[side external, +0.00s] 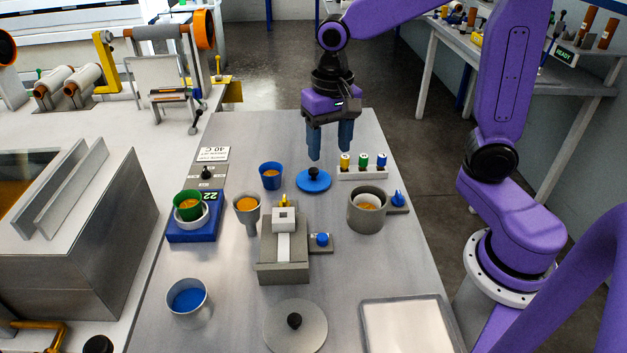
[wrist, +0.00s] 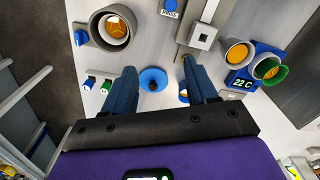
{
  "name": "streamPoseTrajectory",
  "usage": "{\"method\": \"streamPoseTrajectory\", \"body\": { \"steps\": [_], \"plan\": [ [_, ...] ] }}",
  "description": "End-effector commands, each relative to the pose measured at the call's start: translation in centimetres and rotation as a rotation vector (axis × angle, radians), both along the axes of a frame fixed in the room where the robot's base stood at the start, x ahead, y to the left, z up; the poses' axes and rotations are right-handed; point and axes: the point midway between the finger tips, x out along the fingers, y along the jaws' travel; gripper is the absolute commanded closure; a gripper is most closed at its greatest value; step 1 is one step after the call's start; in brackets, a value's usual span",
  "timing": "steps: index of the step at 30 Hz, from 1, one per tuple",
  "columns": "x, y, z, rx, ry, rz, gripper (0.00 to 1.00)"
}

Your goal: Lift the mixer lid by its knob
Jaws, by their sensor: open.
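A round blue lid (side external: 314,183) with a black knob (side external: 314,172) lies flat on the metal table. A larger grey lid (side external: 312,335) with a black knob (side external: 294,321) lies at the front; I cannot tell from looks which is the mixer's. My gripper (side external: 329,152) is open and empty, pointing down above and slightly behind the blue lid, apart from it. In the wrist view the blue lid (wrist: 142,78) and its knob (wrist: 153,86) show between the two blue fingers (wrist: 160,66). A grey pot (side external: 364,222) with a blue dial stands to the right, uncovered.
A blue cup (side external: 271,181) stands just left of the blue lid, and a white rack (side external: 362,174) of small coloured bottles just right. A grey funnel-like cup (side external: 248,222), a metal fixture (side external: 284,262) and a blue scale (side external: 193,233) stand nearer. A tray (side external: 365,325) lies front right.

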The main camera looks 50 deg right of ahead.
Motion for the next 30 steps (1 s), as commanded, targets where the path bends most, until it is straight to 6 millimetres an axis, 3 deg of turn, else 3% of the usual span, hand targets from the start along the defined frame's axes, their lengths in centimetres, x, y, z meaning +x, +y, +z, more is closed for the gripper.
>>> {"method": "streamPoseTrajectory", "body": {
  "steps": [1,9,15,23,30],
  "plan": [
    [1.6,-0.5,0.0,-0.001,0.001,-0.103,0.43],
    [8.4,-4.2,0.0,-0.001,0.009,-0.654,0.43],
    [11.9,-7.7,-0.1,0.001,0.012,-1.005,0.43],
    [13.4,-9.9,-0.5,-0.001,0.016,-1.205,0.43],
    [13.4,-10.0,-3.8,-0.004,0.019,-1.211,0.43]
  ]
}}
